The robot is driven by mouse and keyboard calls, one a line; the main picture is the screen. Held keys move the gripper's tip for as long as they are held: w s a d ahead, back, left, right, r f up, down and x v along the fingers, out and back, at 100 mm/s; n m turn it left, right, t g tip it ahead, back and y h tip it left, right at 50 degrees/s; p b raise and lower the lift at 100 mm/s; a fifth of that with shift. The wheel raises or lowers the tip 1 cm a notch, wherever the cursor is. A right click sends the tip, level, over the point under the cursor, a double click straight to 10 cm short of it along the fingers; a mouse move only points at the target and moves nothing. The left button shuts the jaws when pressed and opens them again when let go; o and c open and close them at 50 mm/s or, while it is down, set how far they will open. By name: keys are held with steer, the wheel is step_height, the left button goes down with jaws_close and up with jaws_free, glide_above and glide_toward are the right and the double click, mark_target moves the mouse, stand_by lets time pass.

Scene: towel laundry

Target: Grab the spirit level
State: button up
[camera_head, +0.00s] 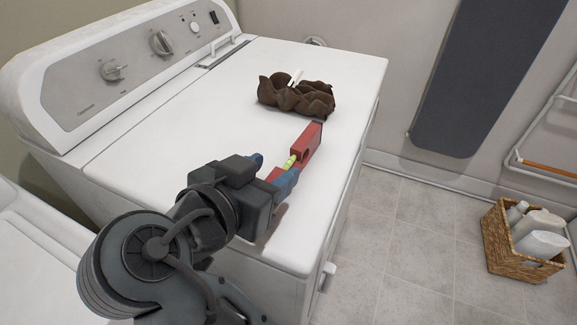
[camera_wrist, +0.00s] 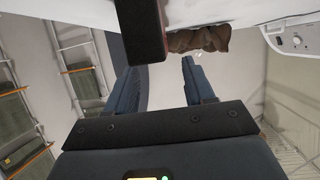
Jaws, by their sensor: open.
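The spirit level (camera_head: 308,145) is a red bar with a yellow-green vial, lying on the white machine's top near its front edge. In the wrist view its dark end and red side (camera_wrist: 163,18) show at the top, nearer the left finger. My gripper (camera_head: 274,166) is open, its blue fingers at the near end of the level. In the head view red shows between the fingers, and the near finger hides part of the bar. The wrist view shows the fingers (camera_wrist: 159,66) apart; I cannot tell whether either touches the level.
A brown crumpled bowl-like thing (camera_head: 290,97) with a white item in it sits behind the level on the white machine (camera_head: 170,130). A wicker basket of bottles (camera_head: 515,250) stands on the floor at right. The machine top left of the level is clear.

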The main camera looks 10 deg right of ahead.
mark_target(288, 158)
steer(key=x, duration=0.4)
steer(key=shift+w+d+f+p, duration=0.1)
steer(key=shift+w+f+p, duration=0.1)
steer(key=shift+p, duration=0.1)
steer(key=shift+r, duration=0.1)
jaws_close()
